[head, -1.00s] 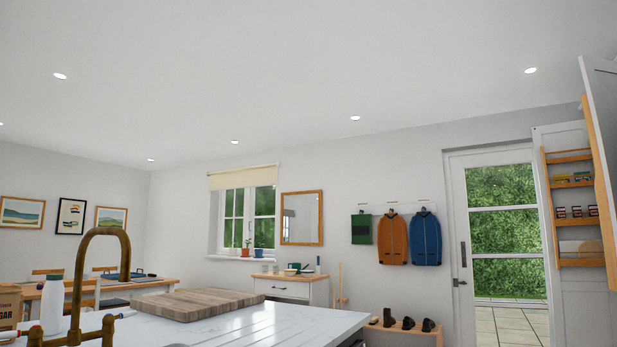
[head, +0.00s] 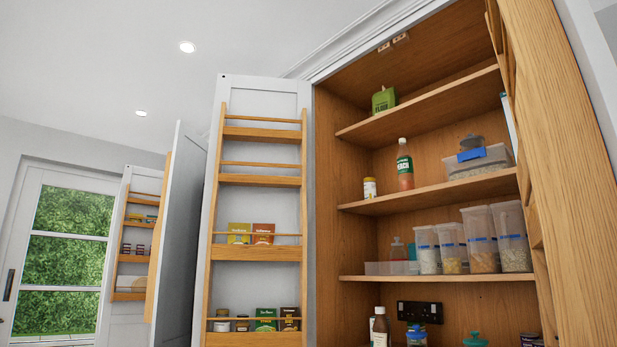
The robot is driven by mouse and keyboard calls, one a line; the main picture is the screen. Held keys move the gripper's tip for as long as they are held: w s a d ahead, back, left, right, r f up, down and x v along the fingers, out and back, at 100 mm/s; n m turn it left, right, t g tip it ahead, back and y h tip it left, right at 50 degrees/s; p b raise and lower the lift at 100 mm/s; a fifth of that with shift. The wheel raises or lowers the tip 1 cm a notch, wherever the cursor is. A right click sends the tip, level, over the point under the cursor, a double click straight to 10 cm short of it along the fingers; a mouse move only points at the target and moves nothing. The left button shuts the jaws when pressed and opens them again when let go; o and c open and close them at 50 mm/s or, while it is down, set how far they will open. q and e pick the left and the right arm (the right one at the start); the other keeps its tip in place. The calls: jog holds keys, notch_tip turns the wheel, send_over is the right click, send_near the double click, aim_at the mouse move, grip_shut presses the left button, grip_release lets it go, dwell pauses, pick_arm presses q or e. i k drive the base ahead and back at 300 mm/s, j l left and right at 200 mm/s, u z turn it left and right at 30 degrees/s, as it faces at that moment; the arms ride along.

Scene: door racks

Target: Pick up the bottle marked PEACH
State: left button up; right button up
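A bottle with a white cap, a green label and orange-pink contents (head: 405,166) stands upright on the middle shelf of the open cupboard. Its label seems to read PEACH, though the lettering is small. A small tin with a yellow and white label (head: 370,188) stands to its left. Another bottle with a white label (head: 380,327) stands at the bottom of the view, its lower part cut off and its text unreadable. Neither of my grippers shows.
Clear food containers (head: 482,240) line the shelf below. A lidded box (head: 478,162) stands right of the bottle. A green flour pack (head: 383,99) is on the top shelf. Open doors with racks (head: 255,254) flank the cupboard on the left, and a wooden door (head: 570,170) on the right.

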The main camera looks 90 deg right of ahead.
aim_at(404, 161)
jog(key=z, duration=3.4)
